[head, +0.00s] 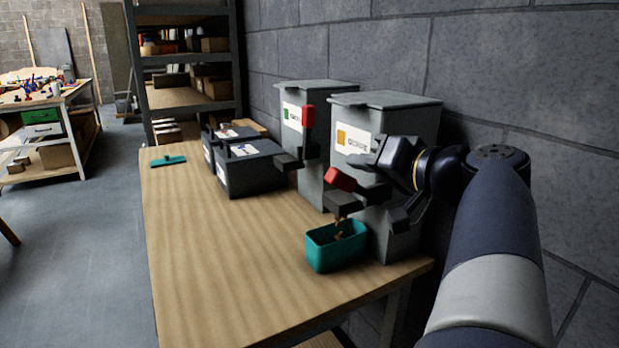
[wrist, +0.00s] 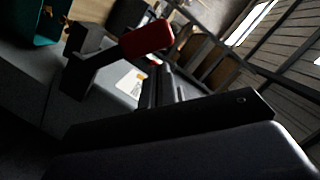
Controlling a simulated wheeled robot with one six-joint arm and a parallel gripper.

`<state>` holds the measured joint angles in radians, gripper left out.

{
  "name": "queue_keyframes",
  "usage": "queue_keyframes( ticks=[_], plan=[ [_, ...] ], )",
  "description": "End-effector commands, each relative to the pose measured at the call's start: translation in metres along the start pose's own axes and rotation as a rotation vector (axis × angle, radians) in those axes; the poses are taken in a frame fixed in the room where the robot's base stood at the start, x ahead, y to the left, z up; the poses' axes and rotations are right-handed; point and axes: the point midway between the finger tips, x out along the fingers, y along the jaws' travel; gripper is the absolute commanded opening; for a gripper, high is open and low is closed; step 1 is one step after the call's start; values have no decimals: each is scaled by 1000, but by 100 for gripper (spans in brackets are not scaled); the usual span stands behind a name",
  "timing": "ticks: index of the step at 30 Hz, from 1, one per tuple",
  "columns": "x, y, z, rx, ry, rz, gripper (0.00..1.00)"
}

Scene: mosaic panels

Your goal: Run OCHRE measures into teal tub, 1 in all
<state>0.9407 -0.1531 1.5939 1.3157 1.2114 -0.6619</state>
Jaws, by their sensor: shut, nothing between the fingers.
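The ochre dispenser (head: 385,112) is a grey lidded bin with an orange-square label, beside the wall. Its red lever handle (head: 339,179) is tilted down, and also shows in the wrist view (wrist: 147,38). Ochre pieces (head: 338,228) are falling from its dark spout (head: 342,202). The open teal tub (head: 322,257) stands upright under the spout; its inside is mostly hidden. A corner of the tub shows in the wrist view (wrist: 38,22). My gripper (head: 372,180) is shut and empty, close to the red handle; contact cannot be told.
A second grey dispenser (head: 293,125) with a green-square label stands behind, its red lever (head: 308,115) upright. Dark bins (head: 250,175) and a teal flat tool (head: 168,161) are farther back on the wooden table (head: 215,265). The table's left front is clear.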

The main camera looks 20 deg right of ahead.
Motion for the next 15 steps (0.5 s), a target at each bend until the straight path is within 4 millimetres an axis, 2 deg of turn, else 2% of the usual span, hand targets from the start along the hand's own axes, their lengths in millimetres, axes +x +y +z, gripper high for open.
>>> queue_keyframes(
  ticks=[1, 3, 15],
  plan=[
    [2, 2, 7, -26, 0, 4, 0],
    [2, 0, 9, -57, 0, 12, 0],
    [4, -4, 14, -131, -1, 32, 0]
  ],
)
